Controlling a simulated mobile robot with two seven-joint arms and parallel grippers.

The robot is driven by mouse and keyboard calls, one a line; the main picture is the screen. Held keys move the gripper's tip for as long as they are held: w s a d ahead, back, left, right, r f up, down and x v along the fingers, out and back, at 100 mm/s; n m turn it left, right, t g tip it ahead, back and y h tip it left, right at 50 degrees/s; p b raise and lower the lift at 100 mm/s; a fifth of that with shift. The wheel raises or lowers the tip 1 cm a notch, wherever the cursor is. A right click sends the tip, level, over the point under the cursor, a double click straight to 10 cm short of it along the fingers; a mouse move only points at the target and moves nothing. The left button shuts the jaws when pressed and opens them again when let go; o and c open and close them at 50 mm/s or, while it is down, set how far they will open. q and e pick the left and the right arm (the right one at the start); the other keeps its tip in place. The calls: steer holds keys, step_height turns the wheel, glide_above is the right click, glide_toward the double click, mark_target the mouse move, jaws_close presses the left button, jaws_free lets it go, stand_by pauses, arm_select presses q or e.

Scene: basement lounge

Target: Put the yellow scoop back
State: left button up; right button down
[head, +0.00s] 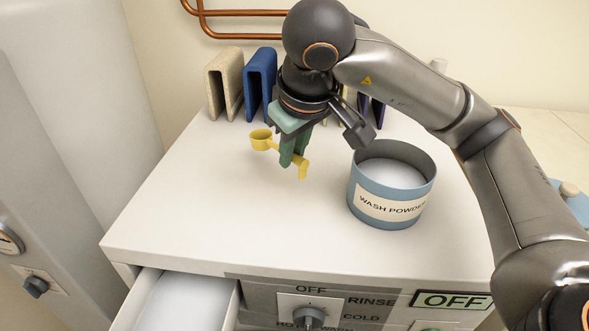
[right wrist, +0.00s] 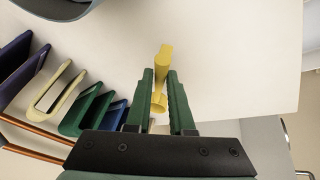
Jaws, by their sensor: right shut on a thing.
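The yellow scoop (head: 261,140) has a round cup at the left end and a handle with a bent end at the right. My right gripper (head: 293,163) is shut on the scoop's handle and holds it over the white top, left of the tub. The right wrist view shows the scoop (right wrist: 163,62) between the green fingers of the same gripper (right wrist: 160,98). The blue tub (head: 388,208) labelled WASH POWDER stands open with white powder inside. My left gripper is not in view.
A cream folded thing (head: 224,84) and a blue one (head: 260,80) stand at the back beside others, partly hidden by my arm. An open drawer (head: 188,300) and a control panel with a knob (head: 311,317) are at the front. The top's left front is clear.

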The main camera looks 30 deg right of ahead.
steer(key=shift+w+d+f, duration=0.15)
steer(key=shift+f, duration=0.85)
steer(key=shift+w+d+f, duration=0.1)
steer(key=shift+d+f, duration=0.05)
steer(key=shift+f, duration=0.8)
steer(key=shift+f+b, duration=0.15)
steer(key=shift+b, duration=0.2)
steer(key=c, duration=0.8)
jaws_free()
steer(key=shift+r, duration=0.25)
steer(key=p+v, duration=0.2)
steer(key=v, duration=1)
steer(key=shift+a+f+p, duration=0.1)
steer(key=shift+p, duration=0.3)
